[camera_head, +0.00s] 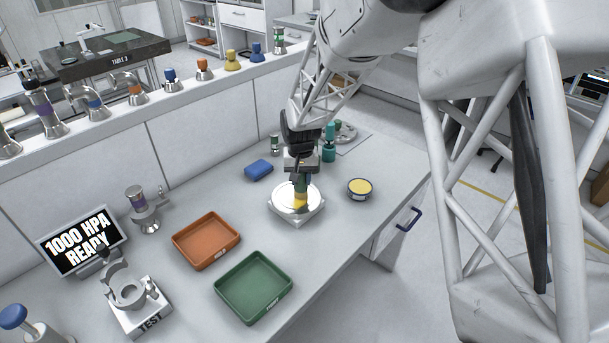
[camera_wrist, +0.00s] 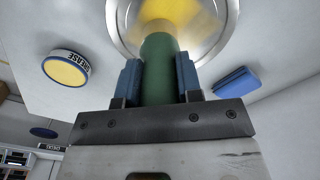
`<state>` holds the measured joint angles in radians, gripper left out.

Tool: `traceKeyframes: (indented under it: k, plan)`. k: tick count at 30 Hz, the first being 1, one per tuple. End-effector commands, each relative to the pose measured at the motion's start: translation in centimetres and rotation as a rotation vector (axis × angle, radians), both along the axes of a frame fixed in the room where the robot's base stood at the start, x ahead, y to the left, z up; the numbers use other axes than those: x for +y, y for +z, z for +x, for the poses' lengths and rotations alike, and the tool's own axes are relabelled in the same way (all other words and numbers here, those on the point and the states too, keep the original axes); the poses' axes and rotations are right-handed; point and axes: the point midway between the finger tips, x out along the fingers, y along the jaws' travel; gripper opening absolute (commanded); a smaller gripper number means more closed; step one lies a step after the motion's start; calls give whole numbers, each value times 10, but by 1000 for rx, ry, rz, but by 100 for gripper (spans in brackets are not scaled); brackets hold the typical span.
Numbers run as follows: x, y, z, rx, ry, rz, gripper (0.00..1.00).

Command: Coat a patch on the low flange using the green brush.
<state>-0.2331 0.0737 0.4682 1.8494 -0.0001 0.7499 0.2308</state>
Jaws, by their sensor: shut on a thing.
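My gripper (camera_head: 301,172) is shut on the green brush (camera_head: 301,185). In the wrist view my gripper's blue fingers (camera_wrist: 160,78) clasp both sides of the green brush handle (camera_wrist: 158,65). The brush points down, with its yellowish bristle end at the low flange (camera_head: 281,203), a shiny round metal disc on a square base. The flange also shows in the wrist view (camera_wrist: 118,22). A yellow smear (camera_wrist: 200,22) shows on its face around the bristles. The bristles appear to touch the disc. An open tin of yellow grease (camera_head: 360,187) stands right of the flange.
A blue block (camera_head: 258,170) lies behind and left of the flange. An orange tray (camera_head: 206,240) and a green tray (camera_head: 254,287) lie at the front left. A teal bottle (camera_head: 329,150) stands behind. A test stand (camera_head: 135,305) and a screen reading "1000 HPA READY" (camera_head: 80,241) are farther left.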

Motion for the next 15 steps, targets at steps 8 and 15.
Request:
traceKeyframes:
  k: [8, 15]
  plan:
    - [19, -1, -19, 1, 1, 0, 9]
    - [34, -1, -33, 0, 1, 0, 9]
